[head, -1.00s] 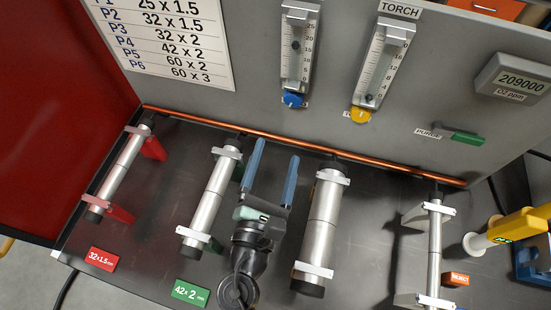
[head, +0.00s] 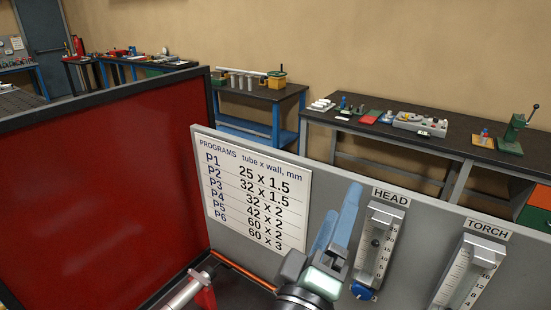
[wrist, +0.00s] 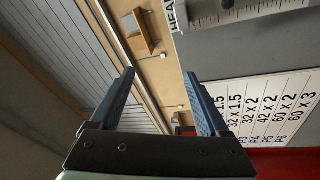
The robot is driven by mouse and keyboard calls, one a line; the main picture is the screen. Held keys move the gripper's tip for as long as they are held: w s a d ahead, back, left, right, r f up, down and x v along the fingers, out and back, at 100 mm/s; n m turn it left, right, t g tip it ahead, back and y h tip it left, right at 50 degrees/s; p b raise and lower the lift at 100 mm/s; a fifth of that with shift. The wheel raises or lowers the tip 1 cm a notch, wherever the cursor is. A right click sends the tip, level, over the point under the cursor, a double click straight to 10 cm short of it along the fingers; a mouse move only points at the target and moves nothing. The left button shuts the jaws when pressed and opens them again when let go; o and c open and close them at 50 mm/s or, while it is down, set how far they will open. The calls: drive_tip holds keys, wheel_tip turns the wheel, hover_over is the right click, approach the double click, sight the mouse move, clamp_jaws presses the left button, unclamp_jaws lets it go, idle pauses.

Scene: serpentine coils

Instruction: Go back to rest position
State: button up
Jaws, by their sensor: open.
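My gripper (head: 338,232) is raised in front of the grey panel, between the programs sign and the HEAD flow gauge in the head view. Its blue fingers point upward. In the wrist view my gripper (wrist: 165,95) is open, with the two blue fingers wide apart and nothing between them. Beyond the fingers the wrist view shows wall and ceiling.
The grey panel (head: 325,192) carries the programs sign (head: 256,195), the HEAD gauge (head: 378,245) and the TORCH gauge (head: 468,275). A red screen (head: 110,190) stands at left. A clamped tube (head: 185,296) shows at the bottom. Workbenches (head: 440,150) line the back wall.

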drive_tip(key=s+a+r+m+t+y, duration=0.2)
drive_tip(key=s+a+r+t+y, duration=0.1)
drive_tip(key=r, duration=0.6)
drive_tip(key=s+a+r+m+t+y, duration=0.2)
drive_tip(key=s+r+m+t+y, duration=0.1)
drive_tip(key=r, duration=0.7)
drive_tip(key=s+a+r+m+t+y, duration=0.2)
drive_tip(key=s+a+r+m+y, duration=0.1)
drive_tip(key=r, duration=0.7)
drive_tip(key=shift+s+a+t, duration=0.3)
drive_tip(key=shift+s+t, duration=0.1)
drive_tip(key=shift+s, duration=0.05)
drive_tip(key=shift+f, duration=0.1)
